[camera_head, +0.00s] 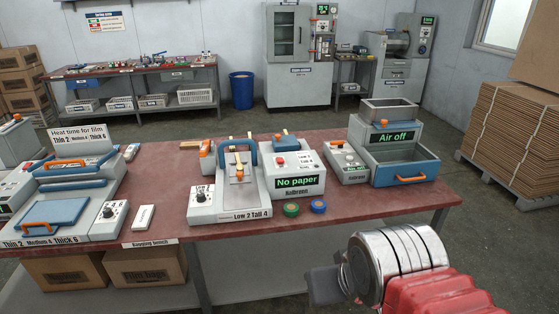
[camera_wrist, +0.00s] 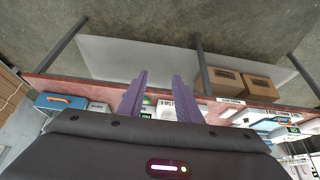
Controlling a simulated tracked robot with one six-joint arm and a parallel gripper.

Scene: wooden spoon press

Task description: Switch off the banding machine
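On the red bench, a grey machine with a blue arch (camera_head: 241,181) stands beside a grey control box (camera_head: 298,174) whose green display reads "No paper". I take these two as the banding machine. The box has a red button (camera_head: 280,161), small labelled controls on its sloped face and an orange part on top. A dial (camera_head: 200,198) sits at the front left of the arch machine. My gripper (camera_head: 323,284) is low at the right, in front of the bench and apart from it. In the wrist view its purple fingers (camera_wrist: 160,77) are spread with nothing between them.
A machine reading "Air off" (camera_head: 396,137) with a blue drawer stands to the right. A film heater (camera_head: 66,187) is at the left. Boxes (camera_head: 146,265) sit under the bench; stacked cardboard (camera_head: 515,135) stands far right.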

